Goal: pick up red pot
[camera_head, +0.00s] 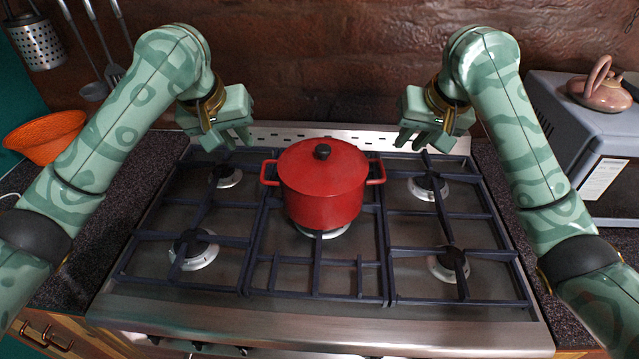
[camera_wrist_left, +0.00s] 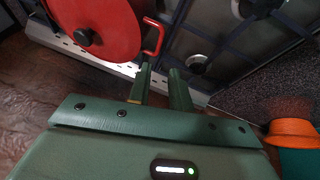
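The red pot (camera_head: 322,190) with a red lid and black knob stands upright on the middle burner of the stove (camera_head: 320,306). Its two side handles point left and right. My left gripper (camera_head: 225,142) is open and empty, above and behind the left handle (camera_head: 269,172). In the left wrist view, the pot (camera_wrist_left: 105,22) and its handle (camera_wrist_left: 153,40) show just beyond the fingertips of that gripper (camera_wrist_left: 160,68), with no contact visible. My right gripper (camera_head: 422,142) is empty, its fingers apart, above and behind the right handle (camera_head: 377,171).
Dark grates with burners surround the pot. A brick wall (camera_head: 330,60) stands close behind the grippers. An orange bowl (camera_head: 45,137) is on the left counter, with utensils hanging above. A grey appliance (camera_head: 570,130) bearing a pinkish kettle (camera_head: 600,92) stands right.

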